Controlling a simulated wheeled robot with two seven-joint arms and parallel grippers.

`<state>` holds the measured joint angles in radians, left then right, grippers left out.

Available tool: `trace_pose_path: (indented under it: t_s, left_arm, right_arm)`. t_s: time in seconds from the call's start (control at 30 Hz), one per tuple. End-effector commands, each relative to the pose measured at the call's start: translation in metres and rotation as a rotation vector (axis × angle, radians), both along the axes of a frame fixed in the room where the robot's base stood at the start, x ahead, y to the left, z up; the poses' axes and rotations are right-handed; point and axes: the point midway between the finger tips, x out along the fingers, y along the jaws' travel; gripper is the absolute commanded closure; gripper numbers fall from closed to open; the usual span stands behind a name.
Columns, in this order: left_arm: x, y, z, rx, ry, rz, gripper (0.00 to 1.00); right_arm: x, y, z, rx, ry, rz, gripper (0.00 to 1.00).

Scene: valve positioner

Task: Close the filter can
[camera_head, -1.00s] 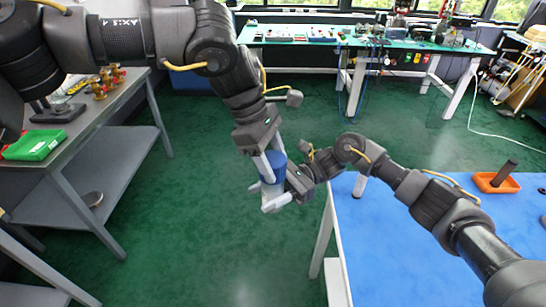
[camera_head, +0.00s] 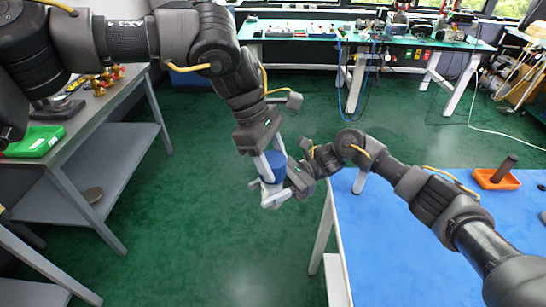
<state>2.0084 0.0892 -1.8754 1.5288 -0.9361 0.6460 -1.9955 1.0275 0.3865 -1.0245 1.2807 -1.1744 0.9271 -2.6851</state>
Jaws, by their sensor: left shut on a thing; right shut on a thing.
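A blue cylinder (camera_head: 268,167), which looks like the filter can, is held upright in the air over the floor, left of the blue-topped table. My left gripper (camera_head: 269,160) comes down from above, with its pale fingers on either side of the blue upper part. My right gripper (camera_head: 272,195) comes in from the right, lower down, with its pale fingers around the lower part. Both grippers are shut on it. The fingers hide much of the can, so I cannot tell the lid from the body or whether a gap lies between them.
The blue-topped table (camera_head: 420,255) is at the right, with an orange tray (camera_head: 488,180) holding a dark cylinder (camera_head: 504,168). A grey bench (camera_head: 95,125) at the left bears a green tray (camera_head: 33,141) and brass fittings. A cluttered green-topped bench (camera_head: 330,52) stands behind. Open floor lies between.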

Motion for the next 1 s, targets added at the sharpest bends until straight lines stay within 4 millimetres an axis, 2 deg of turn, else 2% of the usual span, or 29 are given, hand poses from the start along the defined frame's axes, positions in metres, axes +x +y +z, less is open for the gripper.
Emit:
trace_pose_path:
  t_s: [0.17, 0.4, 0.5, 0.6, 0.87, 0.9, 1.0]
  left_arm:
    - [0.0002, -0.0016, -0.0001, 0.008, -0.002, -0.313, 0.67]
    - [-0.0005, -0.0010, -0.0004, 0.008, -0.003, -0.884, 0.67]
    - [-0.0006, -0.0003, 0.0000, 0.003, -0.001, -1.022, 0.67]
    - [-0.0008, 0.0004, 0.0005, -0.002, 0.001, -1.084, 0.67]
    - [-0.0009, 0.0007, 0.0007, -0.005, 0.002, -1.090, 0.67]
    - [-0.0009, 0.0007, 0.0007, -0.005, 0.002, -1.089, 0.43]
    - [-0.0010, 0.0007, 0.0006, -0.005, 0.002, -1.088, 0.30]
  right_arm:
    - [0.0002, -0.0002, 0.0004, 0.000, 0.000, 0.000, 1.00]
    - [0.0002, -0.0001, 0.0003, 0.000, 0.000, 0.000, 1.00]
    - [0.0002, 0.0000, 0.0004, 0.000, 0.000, 0.000, 1.00]
    - [0.0002, 0.0001, 0.0004, 0.000, 0.000, 0.000, 1.00]
    - [0.0002, -0.0001, 0.0003, 0.000, 0.000, 0.000, 1.00]
    - [0.0002, -0.0001, 0.0002, 0.000, 0.000, 0.000, 1.00]
    - [0.0002, -0.0001, 0.0003, 0.000, 0.000, 0.000, 1.00]
